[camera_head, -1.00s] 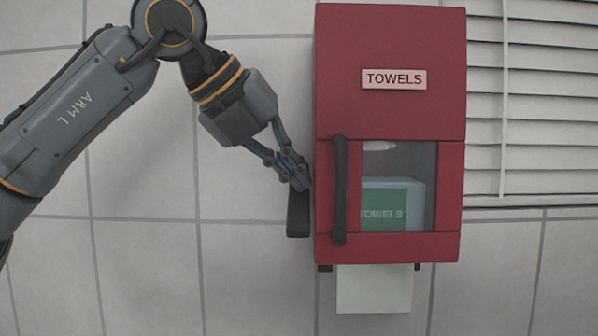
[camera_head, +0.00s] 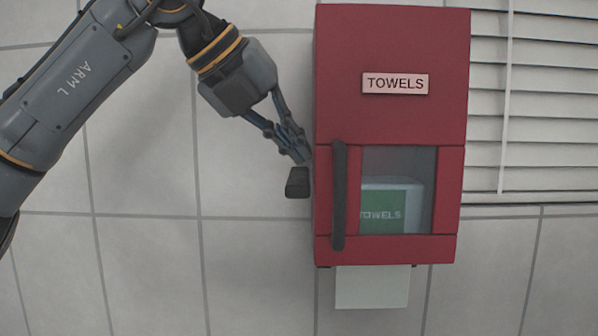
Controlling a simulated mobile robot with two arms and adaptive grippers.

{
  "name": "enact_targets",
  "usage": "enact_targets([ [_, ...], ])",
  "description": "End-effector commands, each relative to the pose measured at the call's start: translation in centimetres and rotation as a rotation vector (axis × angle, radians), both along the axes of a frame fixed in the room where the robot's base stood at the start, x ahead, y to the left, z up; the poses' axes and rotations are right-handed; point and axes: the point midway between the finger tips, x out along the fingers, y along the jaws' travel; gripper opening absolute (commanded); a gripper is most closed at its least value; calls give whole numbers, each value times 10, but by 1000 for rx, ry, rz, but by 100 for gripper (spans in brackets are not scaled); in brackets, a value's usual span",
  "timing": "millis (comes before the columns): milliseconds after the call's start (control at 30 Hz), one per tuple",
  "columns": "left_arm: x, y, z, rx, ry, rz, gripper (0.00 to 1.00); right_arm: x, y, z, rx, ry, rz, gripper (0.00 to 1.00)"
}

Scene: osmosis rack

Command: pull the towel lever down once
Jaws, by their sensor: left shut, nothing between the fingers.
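The red towel dispenser (camera_head: 391,45) hangs on the wall, right of centre. A short dark lever (camera_head: 297,183) sticks out at its left side, seen nearly end-on. My left gripper (camera_head: 303,158) is shut and empty, its fingertips just above the lever and close to the dispenser's left side. I cannot tell whether the fingertips touch the lever. A pale paper towel (camera_head: 373,287) hangs from the dispenser's underside. My right gripper is not in view.
A dark upright handle (camera_head: 339,195) is on the dispenser's front, beside a window showing a green-labelled towel pack (camera_head: 383,212). White blinds (camera_head: 535,100) are at the right. The tiled wall (camera_head: 150,260) below my left arm is clear.

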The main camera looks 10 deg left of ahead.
Motion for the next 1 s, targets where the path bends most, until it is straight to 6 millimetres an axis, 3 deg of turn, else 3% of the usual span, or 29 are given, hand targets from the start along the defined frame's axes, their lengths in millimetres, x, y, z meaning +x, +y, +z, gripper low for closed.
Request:
enact_targets([
  [567,0,0,49,0,0,0,0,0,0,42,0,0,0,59],
  [1000,0,0,50,0,0,0,0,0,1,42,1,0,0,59],
])
